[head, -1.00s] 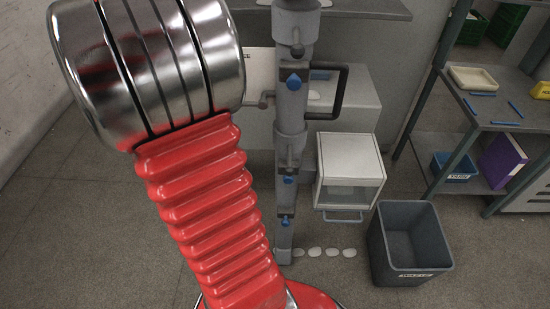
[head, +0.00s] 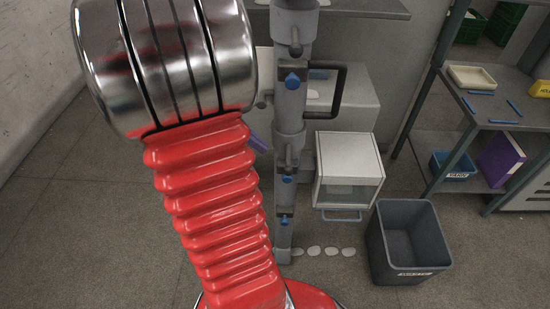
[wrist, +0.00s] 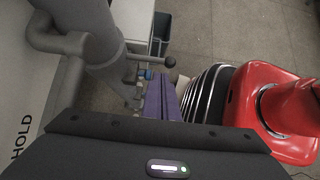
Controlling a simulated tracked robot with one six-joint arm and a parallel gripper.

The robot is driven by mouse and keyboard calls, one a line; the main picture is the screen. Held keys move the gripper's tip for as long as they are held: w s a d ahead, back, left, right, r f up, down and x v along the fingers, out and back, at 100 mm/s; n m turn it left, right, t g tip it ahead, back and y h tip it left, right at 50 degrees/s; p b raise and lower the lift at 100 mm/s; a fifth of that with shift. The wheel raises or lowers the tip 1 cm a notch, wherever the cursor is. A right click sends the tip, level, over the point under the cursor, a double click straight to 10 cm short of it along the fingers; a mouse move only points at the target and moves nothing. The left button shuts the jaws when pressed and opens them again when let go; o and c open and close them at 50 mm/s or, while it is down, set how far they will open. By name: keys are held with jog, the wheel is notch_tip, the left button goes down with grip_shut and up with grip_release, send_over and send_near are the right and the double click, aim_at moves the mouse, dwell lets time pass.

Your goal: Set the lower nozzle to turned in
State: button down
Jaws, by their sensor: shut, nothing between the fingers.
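A grey upright column (head: 290,110) with several blue knobs (head: 292,80) stands at the centre of the head view. A dark bent tube (head: 341,92) sticks out to its right. Which part is the lower nozzle I cannot tell for sure. In the wrist view a thick grey pipe (wrist: 95,45) bends at the left, and a thin rod with a dark ball end (wrist: 169,62) lies just beyond my fingertips. My gripper (wrist: 161,80) has its purple fingers together, empty, near a blue knob (wrist: 147,75); contact is unclear. In the head view, only a purple finger (head: 258,143) shows, left of the column.
A white box with a clear front (head: 348,165) sits right of the column. A grey bin (head: 408,240) stands on the floor at its right. A shelf unit (head: 465,115) with a tray and blue sticks is farther right. Floor at left is clear.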

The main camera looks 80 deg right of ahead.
jog(key=x, duration=0.7)
dwell(0.4)
jog(key=shift+s, duration=0.15)
